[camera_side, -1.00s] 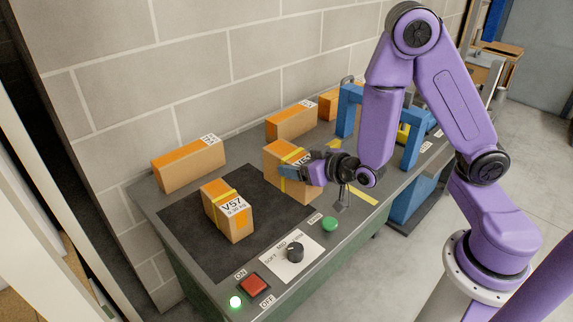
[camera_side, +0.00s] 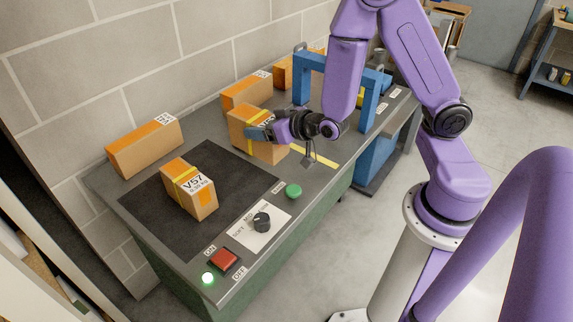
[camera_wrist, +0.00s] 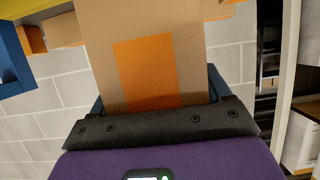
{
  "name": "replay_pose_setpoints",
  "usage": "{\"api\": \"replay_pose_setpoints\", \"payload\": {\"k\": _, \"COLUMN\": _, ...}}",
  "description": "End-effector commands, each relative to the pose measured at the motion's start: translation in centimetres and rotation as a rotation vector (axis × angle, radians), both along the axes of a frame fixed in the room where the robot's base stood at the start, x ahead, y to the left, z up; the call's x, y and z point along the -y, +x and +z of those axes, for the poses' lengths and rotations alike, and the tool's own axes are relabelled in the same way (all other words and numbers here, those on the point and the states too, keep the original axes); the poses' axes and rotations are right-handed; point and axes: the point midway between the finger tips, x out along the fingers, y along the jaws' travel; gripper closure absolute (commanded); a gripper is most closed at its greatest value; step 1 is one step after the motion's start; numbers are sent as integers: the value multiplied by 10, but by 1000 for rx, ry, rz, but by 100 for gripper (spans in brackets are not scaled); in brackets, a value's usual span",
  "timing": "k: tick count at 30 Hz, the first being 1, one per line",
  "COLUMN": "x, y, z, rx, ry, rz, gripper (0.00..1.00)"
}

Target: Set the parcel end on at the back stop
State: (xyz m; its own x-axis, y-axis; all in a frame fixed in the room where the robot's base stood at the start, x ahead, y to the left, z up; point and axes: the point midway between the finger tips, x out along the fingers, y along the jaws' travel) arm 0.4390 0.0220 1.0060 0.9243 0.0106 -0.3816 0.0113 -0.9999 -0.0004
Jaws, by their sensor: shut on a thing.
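My gripper (camera_side: 260,133) is shut on a cardboard parcel (camera_side: 241,119) with a yellow strap and a white label. The parcel is over the bench top beyond the dark mat, left of a yellow strip (camera_side: 313,157). Whether its underside touches the bench cannot be told. In the wrist view the parcel (camera_wrist: 190,40) fills the space between the fingers, with an orange patch (camera_wrist: 147,72) facing the camera. A second strapped parcel marked V57 (camera_side: 190,190) lies on the dark mat (camera_side: 160,210). I cannot tell which part is the back stop.
Cardboard boxes (camera_side: 145,147) (camera_side: 245,91) stand along the block wall. A blue arch (camera_side: 368,108) spans the bench to the right. A red button (camera_side: 224,260), a black knob (camera_side: 262,222) and a green button (camera_side: 293,190) line the front edge. Bare mat surrounds V57.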

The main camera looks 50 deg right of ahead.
Motion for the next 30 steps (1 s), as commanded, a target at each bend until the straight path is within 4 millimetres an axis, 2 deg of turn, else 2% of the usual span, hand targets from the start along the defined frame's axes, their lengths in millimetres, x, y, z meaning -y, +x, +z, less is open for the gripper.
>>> {"api": "replay_pose_setpoints", "payload": {"k": 6, "x": 18, "y": 19, "z": -4, "rx": 3, "ry": 1, "rz": -11, "gripper": 72}}
{"api": "replay_pose_setpoints", "payload": {"k": 17, "x": 22, "y": 23, "z": -5, "rx": 1, "ry": 0, "rz": -12, "gripper": 72}}
{"api": "replay_pose_setpoints", "payload": {"k": 20, "x": 30, "y": 24, "z": -7, "rx": 0, "ry": -5, "rz": -15, "gripper": 72}}
{"api": "replay_pose_setpoints", "payload": {"k": 23, "x": 47, "y": 27, "z": -10, "rx": 0, "ry": -17, "rz": -19, "gripper": 72}}
{"api": "replay_pose_setpoints", "payload": {"k": 30, "x": 112, "y": 27, "z": -24, "rx": -1, "ry": -38, "rz": -21, "gripper": 72}}
